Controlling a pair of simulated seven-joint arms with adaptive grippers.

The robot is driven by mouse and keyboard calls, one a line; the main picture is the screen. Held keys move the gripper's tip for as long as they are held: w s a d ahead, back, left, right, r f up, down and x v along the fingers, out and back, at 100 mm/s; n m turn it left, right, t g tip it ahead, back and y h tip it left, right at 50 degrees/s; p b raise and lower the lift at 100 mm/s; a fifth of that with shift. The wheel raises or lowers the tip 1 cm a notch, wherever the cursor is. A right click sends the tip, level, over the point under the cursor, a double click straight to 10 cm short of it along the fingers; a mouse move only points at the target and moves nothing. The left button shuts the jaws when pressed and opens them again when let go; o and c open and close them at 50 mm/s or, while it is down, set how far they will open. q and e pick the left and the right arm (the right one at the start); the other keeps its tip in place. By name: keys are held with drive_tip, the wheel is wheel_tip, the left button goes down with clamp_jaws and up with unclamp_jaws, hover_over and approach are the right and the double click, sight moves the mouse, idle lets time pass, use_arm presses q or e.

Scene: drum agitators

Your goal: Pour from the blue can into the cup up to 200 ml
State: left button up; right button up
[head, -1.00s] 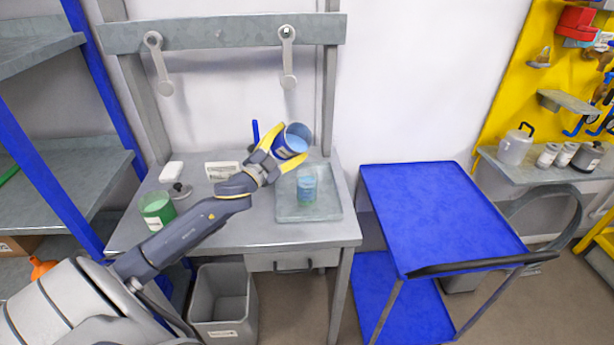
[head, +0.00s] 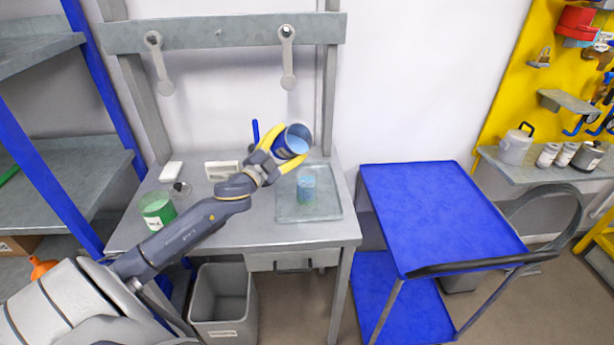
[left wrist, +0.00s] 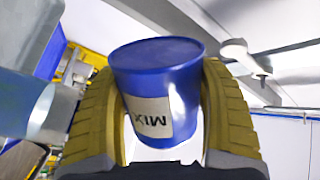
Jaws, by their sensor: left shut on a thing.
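The blue can (head: 292,142) is tilted, with its open mouth toward the right and light blue liquid showing inside. My left gripper (head: 289,150) is shut around the can's sides and holds it above the back of the tray. In the left wrist view the can (left wrist: 160,85) sits between the yellow fingers (left wrist: 162,110), with a label reading "MIX". The clear cup (head: 307,188) stands upright on the tray, below and slightly right of the can, and looks blue inside. Its exact level cannot be read. A clear shape with blue at the left of the wrist view (left wrist: 45,105) looks like the cup.
The grey tray (head: 325,212) lies on the bench's right side. A green can (head: 157,209), a lid (head: 181,188), a white block (head: 172,171) and a label stand (head: 222,170) are on the left. A blue cart (head: 440,215) stands to the right.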

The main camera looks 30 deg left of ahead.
use_arm(q)
drive_tip(key=shift+m, duration=0.4)
idle(0.6)
drive_tip(key=shift+r+n, duration=0.25)
drive_tip(key=shift+n, duration=0.95)
drive_tip(key=shift+n+g, duration=0.3)
drive_tip(key=shift+n, duration=0.1)
drive_tip(key=shift+a+r+n+y, duration=0.1)
drive_tip(key=shift+r+n+y, duration=0.05)
drive_tip(key=shift+n+y, duration=0.15)
drive_tip(key=shift+w+a+f+n, duration=0.15)
drive_tip(key=shift+a+f+n, duration=0.25)
drive_tip(key=shift+n, duration=0.4)
drive_tip(key=shift+w+a+f+n+g, duration=0.15)
drive_tip(key=shift+a+f+n+g, duration=0.3)
drive_tip(key=shift+n, duration=0.6)
drive_tip(key=shift+w+a+f+n+g, duration=0.1)
drive_tip(key=shift+a+f+n+g, duration=0.1)
drive_tip(key=shift+a+f+n, duration=0.6)
drive_tip(key=shift+w+a+f+n+g, duration=0.2)
drive_tip(key=shift+f+n+g, duration=0.15)
drive_tip(key=shift+n, duration=0.9)
